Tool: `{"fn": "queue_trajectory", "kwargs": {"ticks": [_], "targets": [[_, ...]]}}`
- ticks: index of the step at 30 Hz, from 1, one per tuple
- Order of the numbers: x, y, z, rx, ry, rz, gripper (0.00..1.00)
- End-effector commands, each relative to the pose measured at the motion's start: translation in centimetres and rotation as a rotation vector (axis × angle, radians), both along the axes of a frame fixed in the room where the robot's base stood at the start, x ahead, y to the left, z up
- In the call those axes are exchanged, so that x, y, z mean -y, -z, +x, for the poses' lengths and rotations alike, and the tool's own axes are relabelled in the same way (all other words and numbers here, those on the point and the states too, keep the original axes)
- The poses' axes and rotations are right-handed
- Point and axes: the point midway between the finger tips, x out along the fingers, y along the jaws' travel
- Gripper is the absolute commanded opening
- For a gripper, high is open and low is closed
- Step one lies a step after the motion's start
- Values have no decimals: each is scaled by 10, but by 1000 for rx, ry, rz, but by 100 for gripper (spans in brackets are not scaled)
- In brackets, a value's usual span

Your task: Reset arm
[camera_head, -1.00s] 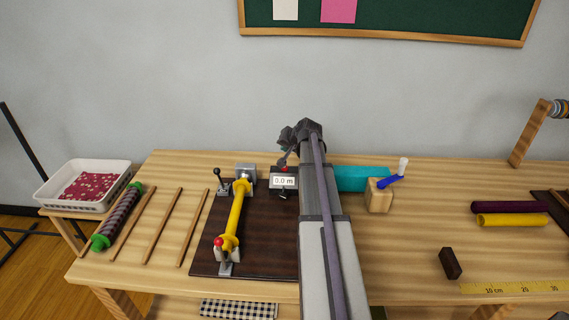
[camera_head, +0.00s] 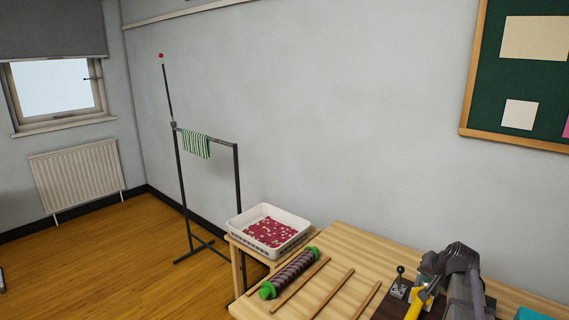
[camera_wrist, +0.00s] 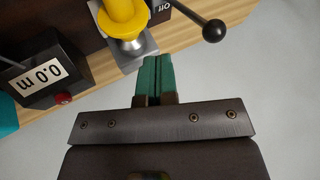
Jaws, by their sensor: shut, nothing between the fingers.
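My gripper (camera_wrist: 155,75) shows in the wrist view with its two green fingers pressed together and nothing between them. It points at the machine on the table, close to the metal end holder (camera_wrist: 132,48) of a yellow roller (camera_wrist: 122,14). A counter box (camera_wrist: 42,75) reading 0.0 m, upside down in this view, is at the left. A black ball-ended lever (camera_wrist: 214,29) is at the right. In the head view the yellow roller (camera_head: 415,304) and lever (camera_head: 400,272) show beside my arm, at the lower right; my fingertips are hard to make out there.
A white basket (camera_head: 294,238) with red patterned cloth stands at the table's left end. A green-ended dark roll (camera_head: 290,273) and wooden sticks (camera_head: 335,292) lie beside it. A dark rack (camera_head: 237,180) holding striped cloth (camera_head: 195,144) stands on the floor further left.

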Motion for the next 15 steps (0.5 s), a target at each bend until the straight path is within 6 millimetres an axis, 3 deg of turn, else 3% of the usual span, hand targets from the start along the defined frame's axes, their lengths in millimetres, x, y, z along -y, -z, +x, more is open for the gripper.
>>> {"fn": "queue_trajectory", "kwargs": {"ticks": [1,5,9,12,15], "targets": [[-31,3,-11,-36,-51,-8,0],[-118,15,-48,-173,-217,-51,0],[-216,27,-122,-371,-436,-139,0],[-257,30,-170,-486,-550,-204,0],[-274,31,-195,-549,-607,-245,0]]}}
